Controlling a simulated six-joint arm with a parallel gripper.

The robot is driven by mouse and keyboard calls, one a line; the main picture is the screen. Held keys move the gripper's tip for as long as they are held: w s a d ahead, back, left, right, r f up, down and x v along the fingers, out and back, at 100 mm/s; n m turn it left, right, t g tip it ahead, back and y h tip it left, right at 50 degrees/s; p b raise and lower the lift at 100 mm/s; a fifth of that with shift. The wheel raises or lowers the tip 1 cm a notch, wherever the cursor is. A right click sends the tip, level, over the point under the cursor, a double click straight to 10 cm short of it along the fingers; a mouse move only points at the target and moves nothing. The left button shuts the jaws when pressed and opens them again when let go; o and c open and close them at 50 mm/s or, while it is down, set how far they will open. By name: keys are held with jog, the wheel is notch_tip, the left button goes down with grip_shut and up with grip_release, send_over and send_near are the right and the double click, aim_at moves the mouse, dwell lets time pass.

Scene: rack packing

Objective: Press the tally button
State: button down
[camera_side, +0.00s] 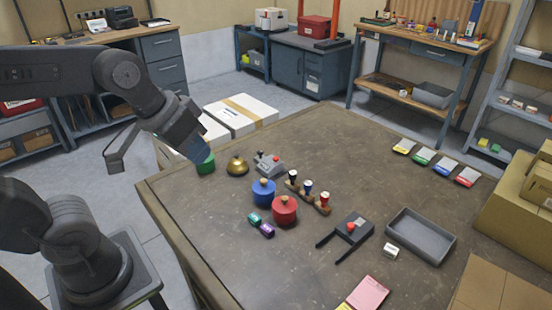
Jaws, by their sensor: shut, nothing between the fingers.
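A small grey device (268,163) with a lever and a red spot stands on the table behind the blue jar. A dark box with a red knob on top (350,226) and two prongs lies right of the middle. I cannot tell which of them carries the tally button. My gripper (201,153) is shut and empty at the table's far left corner. It is just above a green jar (205,166), whose top it partly hides. I cannot tell whether they touch. A brass bell (237,166) stands between the green jar and the grey device.
A blue jar (263,194), a red jar (284,212) and a wooden rack (310,199) with stamp-like pieces stand mid-table. An empty grey tray (421,237) is at right. Several coloured cards line the back right edge. The front left tabletop is clear.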

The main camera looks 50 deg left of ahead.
jog(key=w+n+h, duration=0.2)
jog(key=w+n, duration=0.3)
jog(key=w, duration=0.6)
jog(key=n+t+h, duration=0.1)
jog(key=n+t, duration=0.2)
jog(key=n, duration=1.3)
send_over(276, 159)
notch_tip(276, 159, down, 16)
jog(key=shift+f, duration=0.1)
jog(key=shift+f, duration=4.35)
jog(key=shift+s+f, duration=0.1)
jog(key=shift+f, duration=0.3)
